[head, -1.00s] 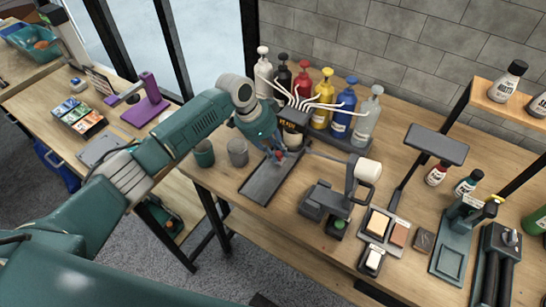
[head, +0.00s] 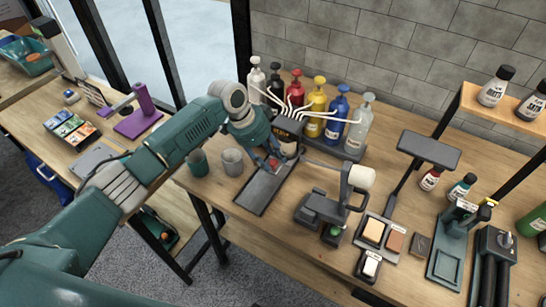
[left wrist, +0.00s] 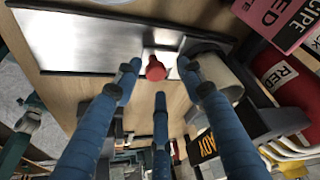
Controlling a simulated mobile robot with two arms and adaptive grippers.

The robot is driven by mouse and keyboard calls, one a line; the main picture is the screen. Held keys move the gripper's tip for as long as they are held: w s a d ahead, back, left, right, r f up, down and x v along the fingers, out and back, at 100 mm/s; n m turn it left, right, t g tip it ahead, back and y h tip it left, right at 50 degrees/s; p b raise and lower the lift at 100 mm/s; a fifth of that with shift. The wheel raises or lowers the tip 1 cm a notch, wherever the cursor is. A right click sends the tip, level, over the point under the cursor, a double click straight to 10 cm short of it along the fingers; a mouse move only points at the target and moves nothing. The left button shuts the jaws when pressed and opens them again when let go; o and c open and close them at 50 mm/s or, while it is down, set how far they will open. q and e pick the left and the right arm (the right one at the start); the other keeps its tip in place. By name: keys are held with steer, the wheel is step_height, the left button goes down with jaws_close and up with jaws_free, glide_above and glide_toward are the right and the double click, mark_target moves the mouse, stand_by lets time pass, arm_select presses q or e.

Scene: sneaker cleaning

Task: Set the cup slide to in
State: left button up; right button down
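The cup slide (head: 259,192) is a long dark tray with a bare metal plate, lying on the table in front of the dispenser (head: 287,131). A small red knob (head: 273,163) sits at its dispenser end. In the left wrist view the slide's plate (left wrist: 90,45) spans the top left, and the red knob (left wrist: 155,68) is close below the camera. My left gripper (head: 270,165) is at the knob. Its blue fingers (left wrist: 155,82) are spread around the knob with visible gaps. I cannot tell whether any finger touches it. My right gripper is not in view.
A green cup (head: 198,163) and a grey cup (head: 232,161) stand left of the slide. Several pump bottles (head: 317,108) stand behind the dispenser. A dark device with a white roller (head: 361,177) stands to the right. A beige cylinder (left wrist: 218,72) is close to the fingers.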

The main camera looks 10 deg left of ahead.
arm_select(q)
steer(key=v, duration=1.1)
steer(key=shift+w+d+r, duration=0.1)
steer(key=shift+w, duration=0.05)
